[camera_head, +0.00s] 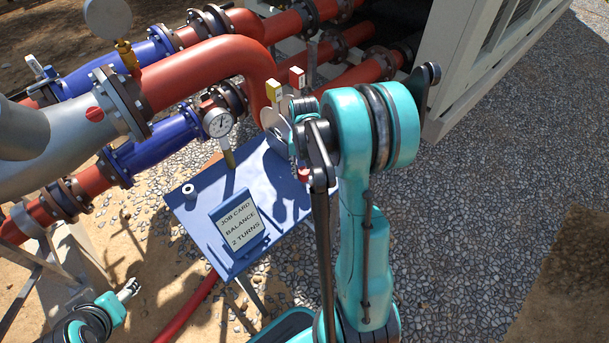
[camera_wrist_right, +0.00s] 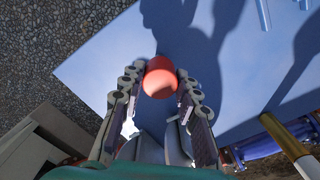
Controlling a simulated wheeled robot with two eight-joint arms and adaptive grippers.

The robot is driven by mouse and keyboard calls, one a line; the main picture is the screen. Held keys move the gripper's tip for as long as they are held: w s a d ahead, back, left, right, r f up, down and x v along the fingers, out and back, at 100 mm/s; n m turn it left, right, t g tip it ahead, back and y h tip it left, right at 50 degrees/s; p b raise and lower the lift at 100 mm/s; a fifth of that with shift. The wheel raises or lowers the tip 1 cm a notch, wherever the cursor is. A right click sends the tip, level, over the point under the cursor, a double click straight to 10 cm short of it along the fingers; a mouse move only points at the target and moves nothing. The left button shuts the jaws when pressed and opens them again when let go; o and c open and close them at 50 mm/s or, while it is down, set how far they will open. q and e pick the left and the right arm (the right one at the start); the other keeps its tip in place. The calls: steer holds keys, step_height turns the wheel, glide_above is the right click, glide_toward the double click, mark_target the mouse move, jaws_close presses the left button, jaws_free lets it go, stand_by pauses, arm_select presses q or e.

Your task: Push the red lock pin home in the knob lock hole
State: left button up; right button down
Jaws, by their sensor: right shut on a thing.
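The red lock pin (camera_wrist_right: 160,78) shows as a rounded red end between the fingertips of my right gripper (camera_wrist_right: 160,84) in the right wrist view. My right gripper is shut on it, above the blue table. In the head view my right arm covers most of that gripper, and only a small red bit (camera_head: 304,173) shows below it. The knob and its lock hole cannot be made out clearly; a pale round disc (camera_head: 273,119) stands just left of my right wrist. My left gripper (camera_head: 130,289) is low at the left, away from the table, its finger state unclear.
The blue table (camera_head: 190,220) carries a job card stand (camera_head: 238,224) reading "balance 2 turns" and a small pale ring (camera_head: 189,191). A dial gauge (camera_head: 218,123), red and blue pipes (camera_head: 205,75), and yellow (camera_head: 274,92) and red tags (camera_head: 297,78) crowd the back. Gravel lies open at right.

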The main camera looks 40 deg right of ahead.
steer(key=shift+r+p, duration=2.55)
steer(key=shift+r, duration=1)
